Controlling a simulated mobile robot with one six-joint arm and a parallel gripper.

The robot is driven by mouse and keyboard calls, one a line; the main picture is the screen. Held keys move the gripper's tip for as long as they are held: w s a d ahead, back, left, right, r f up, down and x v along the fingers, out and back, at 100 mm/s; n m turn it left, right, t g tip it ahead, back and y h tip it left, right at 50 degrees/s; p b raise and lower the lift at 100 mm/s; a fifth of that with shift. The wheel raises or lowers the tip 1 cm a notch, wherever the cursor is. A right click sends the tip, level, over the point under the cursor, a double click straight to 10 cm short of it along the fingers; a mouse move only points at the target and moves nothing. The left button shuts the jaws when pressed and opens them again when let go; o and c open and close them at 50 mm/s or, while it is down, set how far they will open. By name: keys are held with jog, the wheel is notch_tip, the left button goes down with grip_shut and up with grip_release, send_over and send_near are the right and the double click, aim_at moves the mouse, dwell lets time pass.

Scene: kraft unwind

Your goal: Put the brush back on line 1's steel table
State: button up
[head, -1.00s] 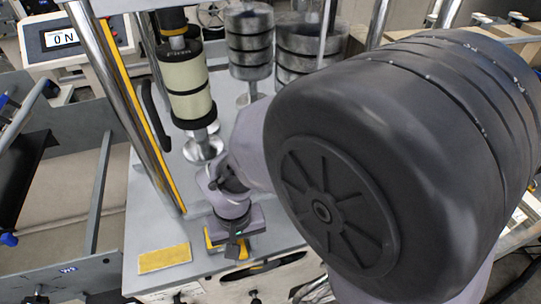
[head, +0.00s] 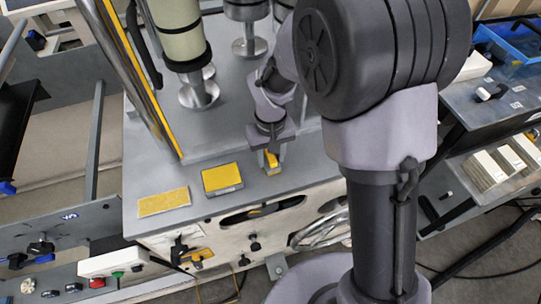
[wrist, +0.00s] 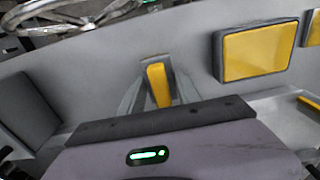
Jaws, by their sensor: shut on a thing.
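My gripper (head: 271,153) is shut on a narrow yellow thing, which I take to be the brush (head: 271,162). In the wrist view the brush (wrist: 158,85) shows as a yellow strip between the two grey fingers (wrist: 158,92); the rest of it is hidden. The gripper points down over the front part of a grey steel table (head: 205,210), right of a yellow-topped grey block. I cannot tell whether the brush touches the tabletop. No line number is readable on this table.
The yellow-topped block (head: 222,179) and a flat yellow pad (head: 163,201) lie left of the gripper. Rollers on round steel bases (head: 199,95) stand behind. A chrome post (head: 130,80) rises at left. A shelf with a blue bin (head: 510,42) is at far right.

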jog(key=shift+f, duration=0.25)
jog(key=o, duration=1.2)
jog(key=shift+r, duration=0.1)
jog(key=shift+r, duration=0.1)
